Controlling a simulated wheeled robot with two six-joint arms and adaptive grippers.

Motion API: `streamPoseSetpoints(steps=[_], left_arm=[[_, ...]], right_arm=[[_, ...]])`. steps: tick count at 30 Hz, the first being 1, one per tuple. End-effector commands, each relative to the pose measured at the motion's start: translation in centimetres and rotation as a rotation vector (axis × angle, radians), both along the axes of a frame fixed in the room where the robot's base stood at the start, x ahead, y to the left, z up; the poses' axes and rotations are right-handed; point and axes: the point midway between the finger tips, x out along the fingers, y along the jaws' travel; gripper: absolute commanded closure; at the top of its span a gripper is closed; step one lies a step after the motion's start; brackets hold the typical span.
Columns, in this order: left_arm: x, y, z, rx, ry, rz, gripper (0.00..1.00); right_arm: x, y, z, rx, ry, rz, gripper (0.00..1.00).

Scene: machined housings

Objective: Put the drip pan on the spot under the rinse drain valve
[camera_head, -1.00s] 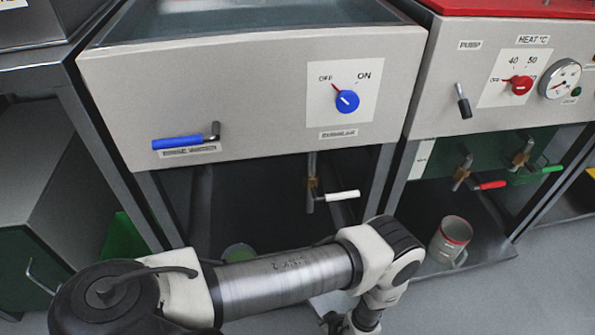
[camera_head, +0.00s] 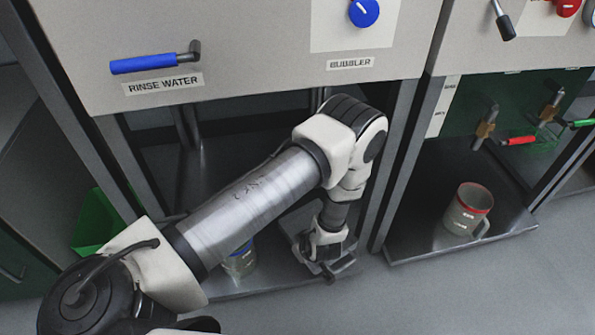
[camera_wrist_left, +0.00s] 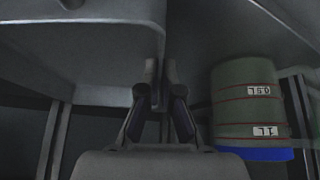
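My left gripper (camera_head: 328,268) is low at the right front of the lower shelf (camera_head: 285,283) under the rinse sink. In the left wrist view its fingers (camera_wrist_left: 160,70) are close together on a thin wall of a broad grey piece, which I take for the drip pan (camera_wrist_left: 110,60). It fills the upper left of that view. A pipe (camera_head: 317,98) comes down under the sink. The white valve handle on it is hidden behind my arm. My right gripper is out of view.
A blue-rimmed jug (camera_head: 240,260) stands on the shelf left of my gripper and shows at right in the wrist view (camera_wrist_left: 245,105). A red-rimmed mug (camera_head: 468,210) stands on the right-hand shelf. A metal leg (camera_head: 395,165) is close right of my arm.

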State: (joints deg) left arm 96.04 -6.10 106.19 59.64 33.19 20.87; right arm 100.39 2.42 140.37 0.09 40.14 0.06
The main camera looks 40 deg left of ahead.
Motion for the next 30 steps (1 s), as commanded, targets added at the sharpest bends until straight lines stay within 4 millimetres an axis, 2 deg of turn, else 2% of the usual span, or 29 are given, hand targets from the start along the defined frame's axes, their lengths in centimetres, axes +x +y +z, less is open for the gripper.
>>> streamPoseSetpoints(steps=[3,6,8,19,21,22,30], left_arm=[[0.6,1.2,-0.3,-0.001,-0.002,0.003,1.0],[0.5,1.1,-3.0,0.0,0.0,-0.001,1.0],[0.6,1.1,-3.8,0.0,-0.001,0.0,1.0],[0.5,1.0,-3.9,0.0,0.0,0.0,1.0],[0.5,1.0,-3.8,0.0,0.0,0.0,0.73],[0.5,1.0,-3.8,0.0,0.0,0.0,0.69],[0.5,1.0,-3.8,0.0,0.0,0.0,0.69]], right_arm=[[0.1,0.0,-0.8,0.0,-0.002,-0.002,1.0],[0.2,0.0,-2.9,0.0,-0.004,-0.004,1.0],[0.2,-0.1,-3.6,-0.001,-0.005,-0.007,1.0],[0.2,-0.1,-3.4,-0.001,-0.006,-0.008,1.0],[0.2,-0.1,-3.3,-0.001,-0.005,-0.008,1.0],[0.2,-0.1,-3.3,-0.001,-0.005,-0.008,1.0],[0.2,-0.1,-3.3,-0.001,-0.005,-0.007,1.0]])
